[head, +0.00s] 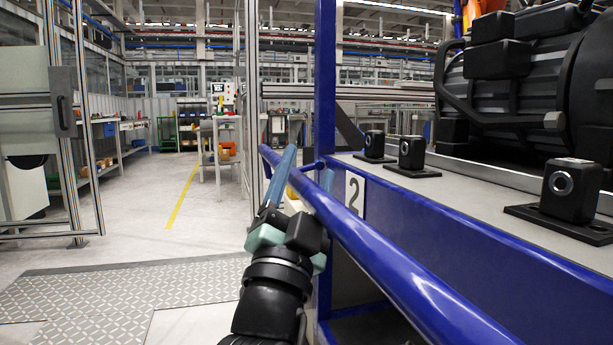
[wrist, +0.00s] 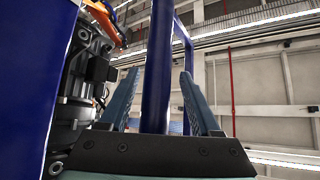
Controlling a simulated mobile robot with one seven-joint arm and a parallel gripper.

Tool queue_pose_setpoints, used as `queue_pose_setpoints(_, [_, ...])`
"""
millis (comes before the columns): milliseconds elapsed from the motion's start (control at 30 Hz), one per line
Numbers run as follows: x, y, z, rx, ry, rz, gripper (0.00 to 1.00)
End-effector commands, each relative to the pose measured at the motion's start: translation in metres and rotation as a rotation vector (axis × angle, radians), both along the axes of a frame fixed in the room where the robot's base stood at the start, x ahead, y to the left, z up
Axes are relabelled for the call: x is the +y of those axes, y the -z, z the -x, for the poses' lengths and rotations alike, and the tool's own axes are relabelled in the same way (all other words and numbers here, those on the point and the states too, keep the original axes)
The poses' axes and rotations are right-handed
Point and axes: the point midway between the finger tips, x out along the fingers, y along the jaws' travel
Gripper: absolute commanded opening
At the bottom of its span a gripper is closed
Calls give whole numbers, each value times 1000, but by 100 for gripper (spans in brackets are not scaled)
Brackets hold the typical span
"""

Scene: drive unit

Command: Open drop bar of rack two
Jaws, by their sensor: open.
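The rack has a white plate with a black 2 (head: 355,193).
The rack's upright blue post (head: 325,75) stands behind the bar. Black mounts (head: 411,155) and a large dark drive unit (head: 530,85) sit on the rack. A framed glass door with a handle (head: 63,102) is at the left. Grey floor is clear in the middle left.

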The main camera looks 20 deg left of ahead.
Motion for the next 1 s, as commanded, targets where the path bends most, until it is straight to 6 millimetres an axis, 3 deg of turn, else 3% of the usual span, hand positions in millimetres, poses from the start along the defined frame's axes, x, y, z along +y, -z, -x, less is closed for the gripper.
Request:
queue_pose_setpoints(267, [-3, 7, 14, -3, 2, -2, 64])
queue_pose_setpoints(700, [-8, 63, 83, -1, -2, 3, 64])
queue_pose_setpoints(1000, [-12, 76, 104, -1, -1, 0, 64])
